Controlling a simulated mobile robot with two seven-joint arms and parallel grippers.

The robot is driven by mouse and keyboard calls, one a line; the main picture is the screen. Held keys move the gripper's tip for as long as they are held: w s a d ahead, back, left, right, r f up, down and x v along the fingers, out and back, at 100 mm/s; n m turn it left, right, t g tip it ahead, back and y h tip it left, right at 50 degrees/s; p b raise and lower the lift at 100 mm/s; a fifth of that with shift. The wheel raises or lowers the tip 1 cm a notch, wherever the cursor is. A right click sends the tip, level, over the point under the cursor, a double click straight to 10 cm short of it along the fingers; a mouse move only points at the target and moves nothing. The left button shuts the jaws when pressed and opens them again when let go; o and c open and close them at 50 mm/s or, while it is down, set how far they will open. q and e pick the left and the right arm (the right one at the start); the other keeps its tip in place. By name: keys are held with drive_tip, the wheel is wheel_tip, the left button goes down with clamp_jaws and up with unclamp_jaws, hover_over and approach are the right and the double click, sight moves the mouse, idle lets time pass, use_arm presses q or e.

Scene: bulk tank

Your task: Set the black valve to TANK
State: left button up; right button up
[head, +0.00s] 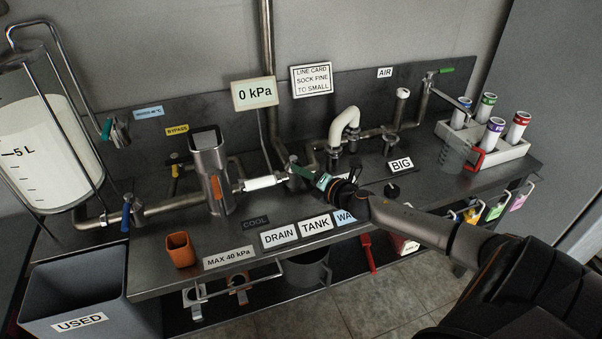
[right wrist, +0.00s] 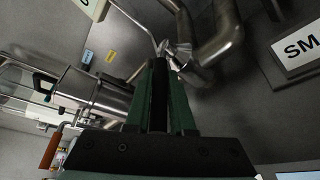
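My right gripper (head: 302,172) reaches in from the right to the pipe junction behind the DRAIN, TANK and partly covered WA... labels. Its green fingers also show in the right wrist view (right wrist: 159,64), close together with a dark strip between them. I cannot tell whether that strip is finger pads or a held handle. The fingertips are at or near the metal pipe fitting (right wrist: 176,50). The black valve's handle cannot be made out; the gripper likely covers it. The TANK label (head: 315,225) lies between DRAIN (head: 280,236) and WA... (head: 345,217). My left gripper is not in view.
A 0 kPa display (head: 255,93) stands behind the junction. A steel canister (head: 207,172) and white pipe section (head: 264,182) are left of it. A curved white hose (head: 345,125) and a tube rack (head: 505,150) are right. An orange cup (head: 180,250) stands front left.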

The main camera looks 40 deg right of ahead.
drive_tip(key=o, duration=0.4)
drive_tip(key=shift+o, duration=0.2)
drive_tip(key=shift+s, duration=0.15)
drive_tip(key=v, duration=1.2)
drive_tip(key=shift+s, duration=0.15)
idle(0.3)
